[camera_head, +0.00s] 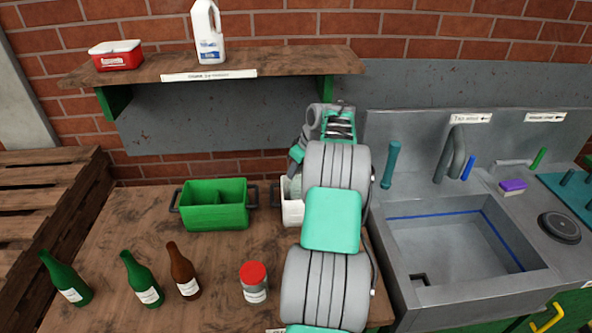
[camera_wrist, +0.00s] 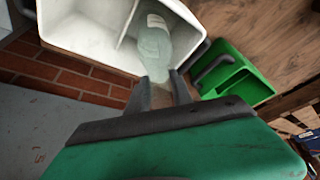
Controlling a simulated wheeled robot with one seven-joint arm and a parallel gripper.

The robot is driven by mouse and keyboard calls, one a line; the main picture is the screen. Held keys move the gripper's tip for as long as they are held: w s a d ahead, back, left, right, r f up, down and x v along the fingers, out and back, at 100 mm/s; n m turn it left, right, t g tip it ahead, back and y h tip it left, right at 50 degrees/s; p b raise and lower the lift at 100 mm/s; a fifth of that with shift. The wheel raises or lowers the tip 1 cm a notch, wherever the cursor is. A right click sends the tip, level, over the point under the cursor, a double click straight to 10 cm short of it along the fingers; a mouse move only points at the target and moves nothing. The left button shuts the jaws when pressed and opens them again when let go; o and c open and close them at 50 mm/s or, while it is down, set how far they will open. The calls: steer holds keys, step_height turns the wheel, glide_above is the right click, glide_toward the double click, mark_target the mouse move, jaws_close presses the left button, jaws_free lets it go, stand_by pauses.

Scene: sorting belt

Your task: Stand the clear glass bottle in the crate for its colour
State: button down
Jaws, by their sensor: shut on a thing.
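The clear glass bottle (camera_wrist: 154,50) is in my gripper (camera_wrist: 160,88), which is shut on its neck end in the wrist view. The bottle's body reaches into the white crate (camera_wrist: 70,30), in the compartment on the right of its divider. I cannot tell whether its base touches the crate floor. In the head view the white crate (camera_head: 292,212) is mostly hidden behind my arm, and only a pale bit of the bottle (camera_head: 294,186) shows. My gripper's fingertips are hidden there.
A green crate (camera_head: 215,215) stands left of the white one. Two green bottles (camera_head: 143,280), a brown bottle (camera_head: 183,272) and a red-lidded jar (camera_head: 254,283) stand on the table's front. A shelf (camera_head: 215,72) hangs above; a sink (camera_head: 455,255) is at right.

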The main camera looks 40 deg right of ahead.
steer(key=shift+f, duration=0.1)
steer(key=c, duration=1.2)
jaws_free()
steer(key=shift+o, duration=0.2)
steer(key=shift+r, duration=0.25)
steer(key=v, duration=1.2)
steer(key=w+a+r, duration=0.1)
steer(key=a+r, duration=0.2)
steer(key=a, duration=1.2)
steer(key=w+a+r, duration=0.2)
steer(key=a, duration=1.2)
steer(key=s+a+f, duration=0.3)
steer(key=s+a, duration=0.4)
steer(key=s, duration=0.1)
steer(key=s+a+f+m, duration=0.1)
steer(key=s+a+f, duration=0.3)
steer(key=s+a, duration=0.4)
